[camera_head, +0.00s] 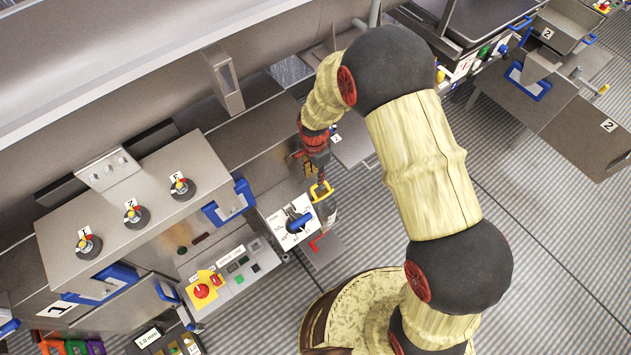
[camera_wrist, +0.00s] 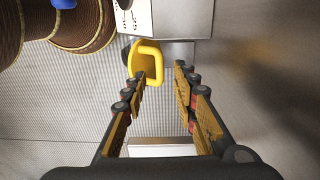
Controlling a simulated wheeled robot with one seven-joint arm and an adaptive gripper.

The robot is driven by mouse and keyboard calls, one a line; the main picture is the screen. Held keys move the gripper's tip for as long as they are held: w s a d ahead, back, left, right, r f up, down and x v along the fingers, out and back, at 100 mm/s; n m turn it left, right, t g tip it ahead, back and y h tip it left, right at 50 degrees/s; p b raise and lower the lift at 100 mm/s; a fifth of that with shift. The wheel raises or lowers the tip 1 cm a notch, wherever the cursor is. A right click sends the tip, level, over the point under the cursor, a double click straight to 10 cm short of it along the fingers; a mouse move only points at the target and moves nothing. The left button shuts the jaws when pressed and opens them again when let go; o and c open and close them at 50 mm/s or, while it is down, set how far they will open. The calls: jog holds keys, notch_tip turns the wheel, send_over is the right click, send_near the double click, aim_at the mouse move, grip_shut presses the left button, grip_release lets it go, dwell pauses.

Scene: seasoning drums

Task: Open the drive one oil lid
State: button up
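A yellow looped handle (camera_wrist: 159,62) shows in the wrist view just ahead of my fingertips, and in the head view (camera_head: 321,198) just below my gripper. It seems to belong to the oil lid, but no label is readable. My gripper (camera_wrist: 160,74) is open, with its two fingers apart and nothing clasped between them. The left fingertip overlaps the lower part of the handle in the picture; I cannot tell whether they touch. In the head view my gripper (camera_head: 317,165) points down at the handle, and its fingers are partly hidden.
A white panel with a blue knob (camera_head: 297,220) stands left of the handle, and a red handle (camera_head: 320,240) is below it. A control panel (camera_head: 225,272) and a steel box with several dials (camera_head: 150,215) lie further left. Ribbed floor (camera_head: 560,240) is clear at right.

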aim_at(315, 185)
jog(key=shift+f+b, duration=0.35)
jog(key=shift+f, duration=2.4)
jog(key=shift+c, duration=1.4)
jog(key=c, duration=0.4)
grip_shut()
